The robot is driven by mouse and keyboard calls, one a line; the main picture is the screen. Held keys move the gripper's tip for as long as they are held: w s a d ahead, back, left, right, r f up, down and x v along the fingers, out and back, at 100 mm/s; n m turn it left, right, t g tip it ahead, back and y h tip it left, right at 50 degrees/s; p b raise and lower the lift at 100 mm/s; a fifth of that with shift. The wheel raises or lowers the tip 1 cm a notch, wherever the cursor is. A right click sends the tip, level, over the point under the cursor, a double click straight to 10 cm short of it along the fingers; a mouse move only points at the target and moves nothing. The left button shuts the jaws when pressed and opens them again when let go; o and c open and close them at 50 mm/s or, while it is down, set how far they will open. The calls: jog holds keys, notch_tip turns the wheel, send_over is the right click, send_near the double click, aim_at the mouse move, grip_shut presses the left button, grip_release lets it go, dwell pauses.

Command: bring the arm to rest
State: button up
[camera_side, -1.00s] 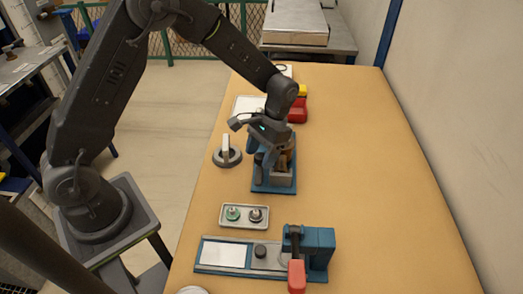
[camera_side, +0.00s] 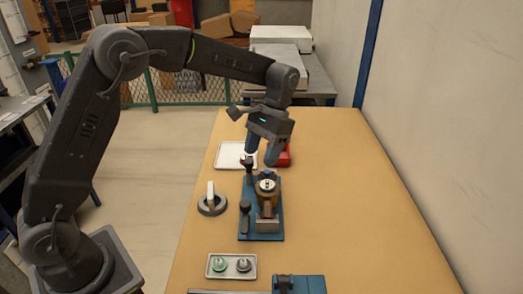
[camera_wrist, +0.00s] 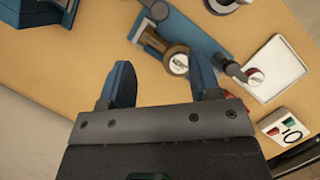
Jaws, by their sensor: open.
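My gripper (camera_side: 261,158) hangs over the bench above the far end of the blue fixture (camera_side: 262,236), fingers pointing down. In the wrist view its two blue fingers (camera_wrist: 161,85) are spread apart with nothing between them. A round gauge with a pale face (camera_side: 267,185) sits upright in the brass-coloured holder of the fixture. My arm is raised and reaches across from the left.
A white tray (camera_side: 229,156) and a partly hidden red object (camera_side: 285,156) lie behind the fixture. A round grey stand (camera_side: 212,205) is left of it. A small tray with two fittings (camera_side: 231,265) is in front. The bench's right side is clear.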

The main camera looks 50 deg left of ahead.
jog(key=s+a+r+t, duration=0.2)
jog(key=s+r+t, duration=0.3)
jog(key=s+r, duration=0.5)
jog(key=s+f+t, duration=0.1)
jog(key=s+t, duration=0.4)
jog(key=s, duration=0.8)
jog(key=shift+a+f, duration=0.25)
jog(key=shift+a, duration=0.05)
